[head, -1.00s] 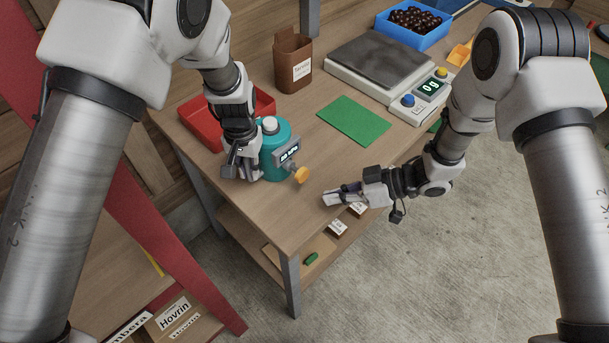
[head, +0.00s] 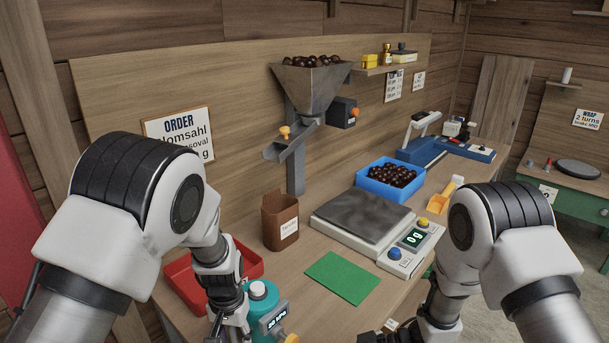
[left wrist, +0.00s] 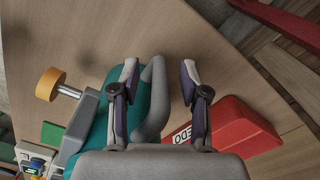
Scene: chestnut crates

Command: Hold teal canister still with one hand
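The teal canister (head: 260,292) stands on the bench at the bottom of the head view, with a small display and an orange knob (head: 291,339). In the left wrist view the canister (left wrist: 119,101) shows its teal body, grey handle (left wrist: 154,98) and orange knob (left wrist: 50,84). My left gripper (left wrist: 158,75) is open, its fingers on either side of the handle. A gap shows between the handle and the right-hand finger. In the head view my left gripper is beside the canister, partly cut off. My right gripper is low at the bottom edge, its fingertips out of frame.
A red tray (head: 250,262) lies behind my left wrist. A green mat (head: 343,278), a scale (head: 399,262), a brown container (head: 269,226) and a blue bin (head: 362,185) of chestnuts stand on the bench. A hopper (head: 305,85) stands behind.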

